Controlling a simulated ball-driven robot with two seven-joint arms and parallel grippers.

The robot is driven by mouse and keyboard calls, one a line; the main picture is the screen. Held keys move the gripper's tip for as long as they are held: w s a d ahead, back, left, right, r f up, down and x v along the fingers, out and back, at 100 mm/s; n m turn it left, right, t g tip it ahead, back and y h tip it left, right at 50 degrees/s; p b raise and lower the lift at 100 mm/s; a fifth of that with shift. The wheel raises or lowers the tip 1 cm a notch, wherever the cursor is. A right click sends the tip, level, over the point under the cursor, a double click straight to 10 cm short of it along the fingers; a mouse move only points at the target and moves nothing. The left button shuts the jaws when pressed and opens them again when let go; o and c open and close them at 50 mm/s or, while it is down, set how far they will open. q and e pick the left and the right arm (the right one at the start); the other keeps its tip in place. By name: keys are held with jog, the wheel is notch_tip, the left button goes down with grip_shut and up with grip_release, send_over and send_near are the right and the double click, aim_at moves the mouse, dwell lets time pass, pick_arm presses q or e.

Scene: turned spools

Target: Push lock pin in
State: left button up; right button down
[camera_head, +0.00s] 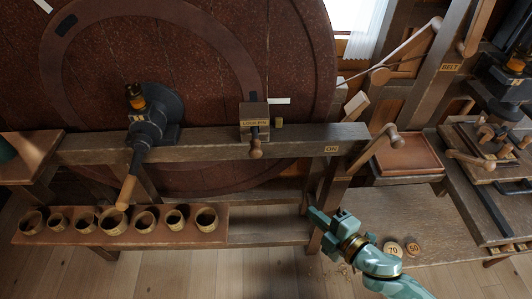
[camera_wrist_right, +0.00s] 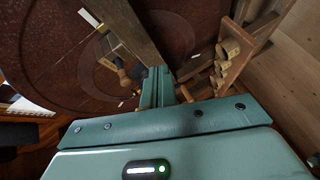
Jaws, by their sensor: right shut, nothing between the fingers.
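The lock pin (camera_head: 255,149) shows as a turned wooden knob on a dark shank. It sticks out below a small wooden block (camera_head: 254,111) labelled for the lock pin, on the long beam before the big red-brown wheel. How deep the pin sits, I cannot tell. My right gripper (camera_head: 314,217) is below and right of the pin, well apart from it, beside a wooden post. Its fingers are shut and empty. They also show in the right wrist view (camera_wrist_right: 160,78), close together. My left gripper is not in view.
The long beam (camera_head: 300,143) crosses before the wheel (camera_head: 215,65). A black tool rest (camera_head: 153,115) with a wooden handle stands left of the pin. A low shelf (camera_head: 110,240) holds several wooden cups. A lever (camera_head: 375,145) rises right of the beam. Two numbered discs (camera_head: 404,248) lie lower right.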

jog(key=s+a+r+n+y, duration=0.2)
jog(key=a+r+n+y, duration=0.3)
jog(key=r, duration=0.5)
send_near(251, 156)
jog(key=s+a+x, duration=0.1)
jog(key=x, duration=0.4)
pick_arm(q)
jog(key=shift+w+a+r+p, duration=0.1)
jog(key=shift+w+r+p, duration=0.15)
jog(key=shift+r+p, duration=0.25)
pick_arm(e)
jog(key=shift+w+r+n+h, duration=0.1)
jog(key=shift+w+n+h, duration=0.3)
jog(key=shift+w, duration=0.35)
jog(key=shift+d, duration=0.1)
jog(key=w, duration=0.3)
jog(key=shift+b, duration=0.35)
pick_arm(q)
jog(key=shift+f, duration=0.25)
pick_arm(e)
jog(key=shift+w+d+r, duration=0.1)
jog(key=shift+w, duration=0.15)
